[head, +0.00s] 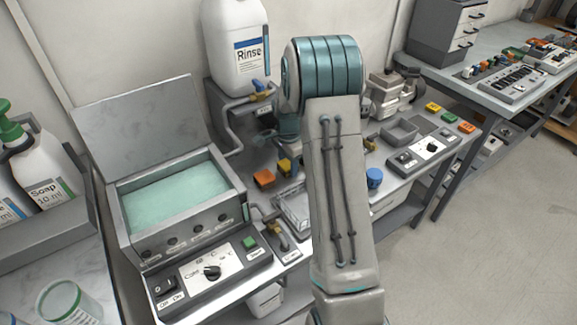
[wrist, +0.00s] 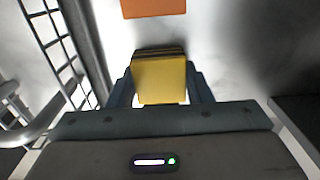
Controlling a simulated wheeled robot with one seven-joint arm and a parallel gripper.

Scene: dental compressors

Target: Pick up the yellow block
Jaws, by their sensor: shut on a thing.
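The yellow block (wrist: 160,82) sits between the two dark fingers of my gripper (wrist: 160,72) in the wrist view. The gripper is shut on it, with a finger against each side. A dark striped band shows along the block's far edge. In the head view the yellow block (head: 284,166) shows just left of my arm, close to an orange block. My arm hides most of the gripper there. I cannot tell whether the block touches the surface below.
The orange block (head: 264,178) lies just beside the yellow one and shows ahead in the wrist view (wrist: 153,7). A wire basket (head: 293,212) is in front. A blue cylinder (head: 374,177) stands right of my arm. A basin unit (head: 180,235) stands left.

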